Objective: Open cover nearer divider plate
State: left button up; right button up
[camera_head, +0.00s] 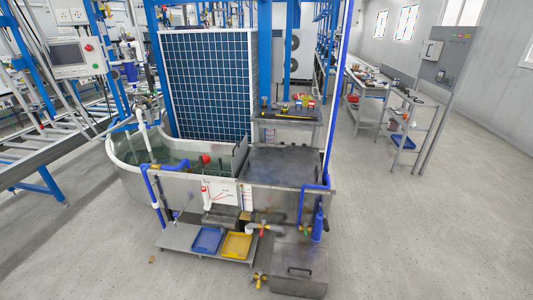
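A grey metal tank (268,201) stands in the middle of the view, with open water (150,152) in its rounded left part. An upright metal plate (240,154), which looks like the divider plate, stands between the water and the right part. A dark flat cover (287,168) lies level over the right part, just right of that plate, and appears shut. I cannot make out a seam or handle on it, so I cannot tell whether it is one cover or two. Neither of my grippers is in view.
A low grey box (301,262) with a handle stands on the floor in front. A blue tray (207,240) and a yellow tray (237,245) lie on a low shelf. Blue pipes (318,189) rise at the tank's right. The floor (410,235) at right is clear.

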aim_at(263, 163)
jog(key=i+j+z, duration=0.65)
jog(key=z, duration=0.2)
jog(key=i+j+z, duration=0.1)
jog(key=j, duration=0.25)
jog(key=i+j, duration=0.3)
jog(key=i+j+z, duration=0.15)
jog(key=j, duration=0.2)
jog(key=k+l, duration=0.1)
jog(key=l, duration=0.1)
